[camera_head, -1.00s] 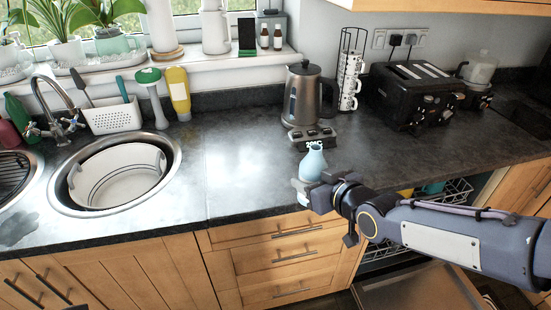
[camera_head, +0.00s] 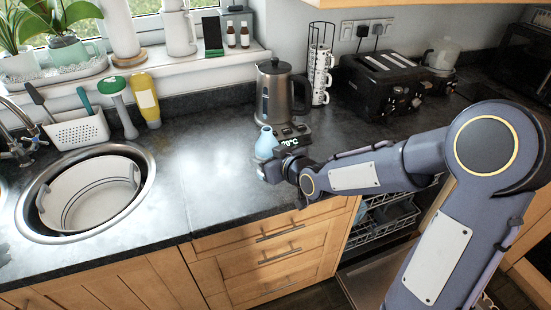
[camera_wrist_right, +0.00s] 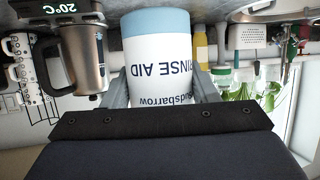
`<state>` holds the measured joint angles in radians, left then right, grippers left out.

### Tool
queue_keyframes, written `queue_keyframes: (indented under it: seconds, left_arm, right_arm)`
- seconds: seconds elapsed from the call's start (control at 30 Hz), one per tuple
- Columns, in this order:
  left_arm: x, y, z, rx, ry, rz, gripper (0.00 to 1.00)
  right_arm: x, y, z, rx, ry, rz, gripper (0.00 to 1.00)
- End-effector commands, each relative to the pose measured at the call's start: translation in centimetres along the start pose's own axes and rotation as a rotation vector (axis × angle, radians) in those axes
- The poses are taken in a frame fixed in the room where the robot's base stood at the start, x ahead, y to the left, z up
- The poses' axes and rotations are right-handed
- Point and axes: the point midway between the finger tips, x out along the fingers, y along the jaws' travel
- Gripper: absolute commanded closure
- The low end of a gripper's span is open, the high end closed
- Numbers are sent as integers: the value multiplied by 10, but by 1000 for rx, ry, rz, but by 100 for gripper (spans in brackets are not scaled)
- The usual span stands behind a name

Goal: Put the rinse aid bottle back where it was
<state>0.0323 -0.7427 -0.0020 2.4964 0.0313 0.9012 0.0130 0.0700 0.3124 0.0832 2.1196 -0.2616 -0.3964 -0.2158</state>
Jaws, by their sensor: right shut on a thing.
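The rinse aid bottle (camera_head: 266,142) has a light blue top and stands upright in my right gripper (camera_head: 268,172), in front of the kettle (camera_head: 277,95) at the counter's front part. In the right wrist view the picture is upside down. There, the bottle's white body (camera_wrist_right: 160,60) with the "RINSE AID" label sits between the two grey fingers of the right gripper (camera_wrist_right: 160,92), which are shut on it. In the head view the bottle's lower part is hidden by the gripper, so I cannot tell whether it touches the counter. My left gripper is not in view.
The toaster (camera_head: 383,85) and mug rack (camera_head: 320,65) stand further right. The round sink (camera_head: 90,195) is left, with bare counter (camera_head: 200,165) between. An open dishwasher rack (camera_head: 385,225) is below right.

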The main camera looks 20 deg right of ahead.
Motion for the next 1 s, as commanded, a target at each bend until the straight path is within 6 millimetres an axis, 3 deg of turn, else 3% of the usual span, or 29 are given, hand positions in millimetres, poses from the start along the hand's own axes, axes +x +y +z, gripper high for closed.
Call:
queue_keyframes:
  seconds: [0.3, 0.57, 0.8, 1.0]
  left_arm:
    - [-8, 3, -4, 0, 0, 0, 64]
    - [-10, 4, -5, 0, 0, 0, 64]
    - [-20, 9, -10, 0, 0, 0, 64]
    - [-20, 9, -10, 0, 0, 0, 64]
  right_arm:
    - [45, 7, 25, 0, -3, 0, 76]
    - [58, 9, 32, 0, -2, 0, 76]
    - [68, 8, 56, 0, -5, -1, 76]
    - [71, 9, 61, -1, -1, 0, 76]
